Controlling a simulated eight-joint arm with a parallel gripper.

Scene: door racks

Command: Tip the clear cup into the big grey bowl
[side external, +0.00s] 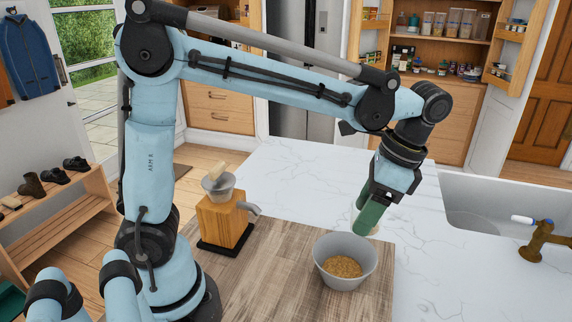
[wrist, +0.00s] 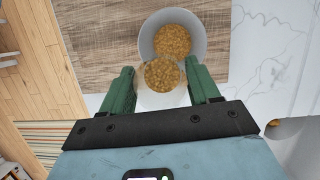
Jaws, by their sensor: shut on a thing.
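The big grey bowl (side external: 328,270) stands upright on the wooden board, with golden-brown grains in its bottom. It also shows at the top of the wrist view (wrist: 146,45). My gripper (side external: 368,222) is just behind and right of the bowl in the side view. In the wrist view, its green fingers (wrist: 161,90) are shut on the clear cup (wrist: 160,99), one on each side. Similar grains show in the cup, which overlaps the bowl's near edge in that view. The finger mostly hides the cup in the side view, so I cannot tell its tilt.
A wooden mill (side external: 224,222) with a grey funnel and side handle stands left of the bowl. The wooden board (side external: 290,255) has free room between them. White marble counter (side external: 300,175) lies behind. A sink (side external: 480,215) and brass tap (side external: 545,243) are at the right.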

